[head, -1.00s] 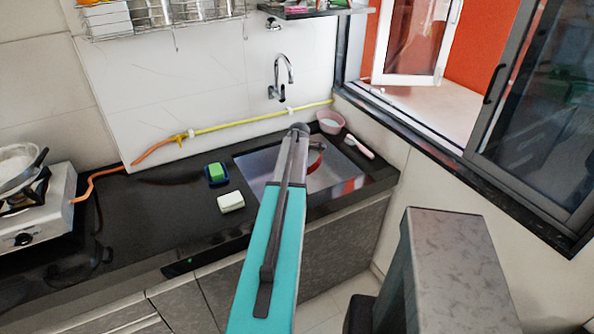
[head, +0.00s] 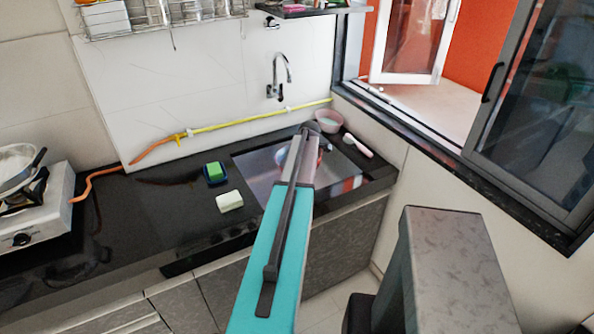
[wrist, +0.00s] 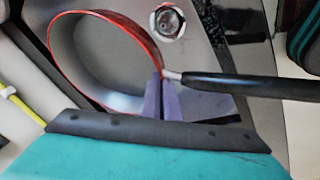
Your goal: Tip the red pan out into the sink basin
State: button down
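The red pan (wrist: 52,38) fills the left of the wrist view, its red rim and grey inside showing, with its black handle (wrist: 250,83) pointing right. My gripper (wrist: 164,84) is shut on the pan at the rim end of the handle. I cannot tell whether anything is in the pan.
A green sponge in a blue holder (head: 215,173) and a white block (head: 229,201) lie on the black counter left of the basin. A pink bowl (head: 329,121) and white brush (head: 358,146) lie right behind it. A faucet (head: 281,75) is on the wall above.

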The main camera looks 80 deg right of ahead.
jog(key=shift+t+y, duration=0.3)
jog(key=shift+t, duration=0.6)
jog(key=shift+r+p, duration=0.55)
jog(key=shift+r, duration=1.75)
